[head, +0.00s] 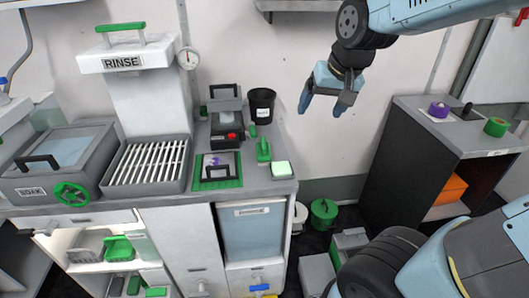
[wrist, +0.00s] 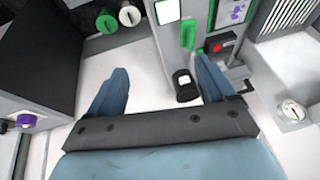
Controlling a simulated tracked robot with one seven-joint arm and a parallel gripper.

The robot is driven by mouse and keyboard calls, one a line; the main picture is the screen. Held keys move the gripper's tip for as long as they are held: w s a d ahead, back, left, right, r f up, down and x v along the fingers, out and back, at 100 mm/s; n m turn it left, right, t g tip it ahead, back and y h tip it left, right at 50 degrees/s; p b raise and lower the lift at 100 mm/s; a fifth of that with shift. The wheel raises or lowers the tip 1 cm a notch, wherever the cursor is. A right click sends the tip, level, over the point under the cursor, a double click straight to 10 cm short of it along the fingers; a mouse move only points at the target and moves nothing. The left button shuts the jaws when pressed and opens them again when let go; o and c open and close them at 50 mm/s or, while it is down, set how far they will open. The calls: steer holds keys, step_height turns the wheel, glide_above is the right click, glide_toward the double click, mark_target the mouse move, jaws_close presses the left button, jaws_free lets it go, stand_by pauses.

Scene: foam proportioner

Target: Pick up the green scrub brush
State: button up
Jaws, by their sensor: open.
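The brush also shows in the wrist view (wrist: 188,33), beyond the right fingertip. My gripper (head: 322,103) is open and empty, in the air right of the counter and higher than the brush.
A black bin (head: 261,104) stands behind the brush, close to the right finger in the wrist view. The black device with a red button (head: 228,131) is left of the brush. A dark shelf unit (head: 400,150) stands at right. Green and white buckets are on the floor.

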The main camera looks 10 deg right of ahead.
steer(key=w+a+f, duration=0.6)
steer(key=w, duration=0.2)
steer(key=h, duration=0.2)
glide_toward(262, 141)
steer(key=shift+d+x, duration=0.2)
steer(key=shift+x, duration=5.9)
steer(key=shift+s+f, duration=0.1)
steer(key=shift+s, duration=0.1)
steer(key=shift+c, duration=0.2)
steer(key=c, duration=1.1)
steer(key=shift+a+r, duration=0.15)
steer(key=shift+r, duration=0.5)
steer(key=a, duration=0.8)
steer(key=shift+r, duration=0.1)
step_height(262, 141, up, 14)
steer(key=shift+d, duration=0.15)
